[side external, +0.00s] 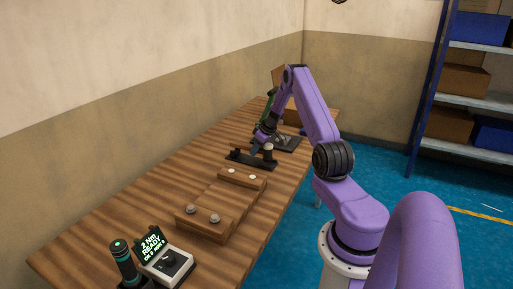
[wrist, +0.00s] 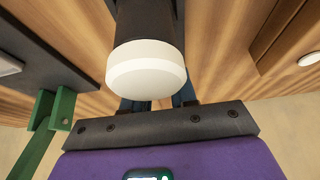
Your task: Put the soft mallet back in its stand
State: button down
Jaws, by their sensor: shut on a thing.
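The soft mallet, with a black cylindrical head and a white face (wrist: 146,72), fills the upper middle of the wrist view. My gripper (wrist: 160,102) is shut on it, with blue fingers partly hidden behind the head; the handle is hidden. In the side view my gripper (side external: 264,136) is low over the far half of the bench, and a small pale-ended part of the mallet (side external: 268,147) shows below it. A low black base (side external: 262,163) lies under the gripper and may be the stand. I cannot tell whether the mallet touches it.
A wooden fixture (side external: 218,207) with round metal caps lies nearer on the bench. A torque display box (side external: 168,260) and a dark tool (side external: 124,262) stand at the near end. A dark plate (side external: 287,143) and a green-framed thing (wrist: 62,112) are close by. The bench's left side is clear.

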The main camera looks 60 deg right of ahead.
jog(key=shift+f, duration=0.9)
jog(key=c, duration=0.8)
grip_release()
jog(key=shift+f, duration=0.1)
jog(key=v, duration=1.7)
jog(key=shift+s+r, duration=0.15)
jog(key=shift+r, duration=0.1)
